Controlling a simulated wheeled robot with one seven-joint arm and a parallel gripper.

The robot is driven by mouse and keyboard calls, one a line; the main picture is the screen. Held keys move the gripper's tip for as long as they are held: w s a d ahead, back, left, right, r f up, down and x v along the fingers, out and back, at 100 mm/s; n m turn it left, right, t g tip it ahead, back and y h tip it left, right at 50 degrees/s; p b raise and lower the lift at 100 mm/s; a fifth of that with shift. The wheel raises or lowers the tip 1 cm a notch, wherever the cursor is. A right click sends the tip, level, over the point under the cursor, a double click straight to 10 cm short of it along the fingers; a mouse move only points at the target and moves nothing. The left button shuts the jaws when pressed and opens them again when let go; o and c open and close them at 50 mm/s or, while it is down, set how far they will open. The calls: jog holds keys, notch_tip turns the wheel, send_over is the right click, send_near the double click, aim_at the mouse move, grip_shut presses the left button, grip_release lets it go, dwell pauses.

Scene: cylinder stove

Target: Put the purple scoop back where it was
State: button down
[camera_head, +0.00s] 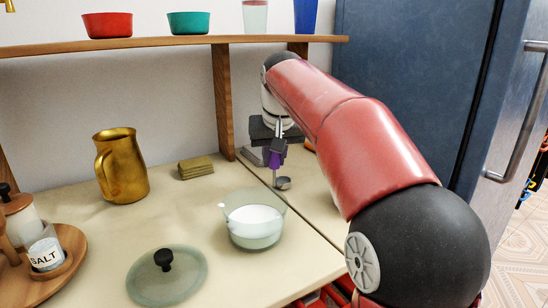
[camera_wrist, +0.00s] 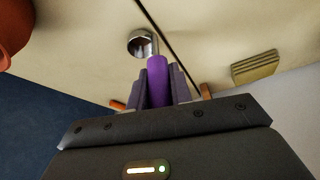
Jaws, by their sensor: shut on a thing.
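The purple scoop has a purple handle (camera_head: 275,159) and a small metal cup (camera_head: 284,183). My gripper (camera_head: 277,148) is shut on the handle, with the cup pointing down. In the wrist view the handle (camera_wrist: 157,82) sits between the two fingers of my gripper (camera_wrist: 158,88), and the metal cup (camera_wrist: 142,43) shows beyond them. The scoop is over the counter (camera_head: 210,215), behind the glass bowl. Whether the cup touches the counter is unclear. The glass bowl (camera_head: 254,240) is uncovered and holds something white. Its glass lid (camera_head: 167,283) with a black knob lies apart, at front left.
A gold pitcher (camera_head: 122,168) and a folded yellowish stack (camera_head: 195,167) stand left. A wooden tray (camera_head: 73,268) holds a salt jar (camera_head: 45,250). A shelf (camera_head: 170,43) on a wooden post (camera_head: 222,100) overhangs the back. A blue fridge (camera_head: 410,80) borders the right.

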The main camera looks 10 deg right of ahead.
jog(key=shift+f, duration=0.1)
jog(key=c, duration=1.7)
grip_release()
jog(key=shift+f, duration=0.1)
jog(key=o, duration=0.4)
jog(key=shift+o, duration=0.2)
jog(key=shift+r, duration=0.3)
jog(key=p+v, duration=0.2)
jog(key=v, duration=1)
jog(key=shift+p, duration=0.4)
